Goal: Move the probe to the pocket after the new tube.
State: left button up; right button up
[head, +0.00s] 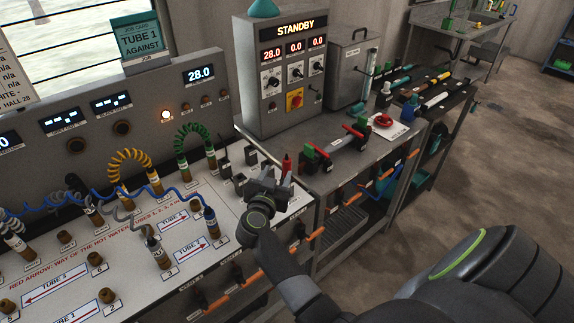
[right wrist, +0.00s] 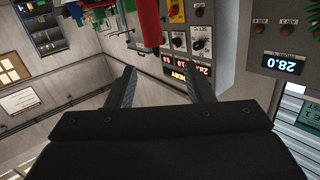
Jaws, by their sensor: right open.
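My right gripper (head: 268,185) is open and empty above the bench's right end. A slim red upright piece (head: 287,163) stands just behind it; I cannot tell if it is the probe. In the right wrist view a red piece (right wrist: 148,22) shows beyond the open fingers (right wrist: 163,88). Yellow (head: 130,160) and green (head: 192,140) coiled tubes stand on the white numbered panel (head: 120,268). Grey coils lead to fittings near 3 (head: 158,250) and at far left. My left gripper is out of view.
A control box (head: 283,75) reads STANDBY and 28.0. A job card (head: 138,38) mentioning tube 1 stands on the back console. Open floor lies at right.

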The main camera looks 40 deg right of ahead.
aim_at(285, 169)
jog(key=w+d+f+g+b, duration=0.1)
jog(key=f+b, duration=0.1)
jog(key=w+d+f+g+b, duration=0.2)
jog(key=b, duration=0.1)
jog(key=shift+d+y, duration=0.25)
jog(key=shift+y, duration=0.15)
jog(key=x, duration=0.2)
jog(key=shift+w+d+r+p, duration=0.2)
jog(key=shift+w+d+p, duration=0.05)
jog(key=shift+d+p, duration=0.15)
jog(key=shift+x, duration=0.8)
jog(key=shift+p, duration=0.75)
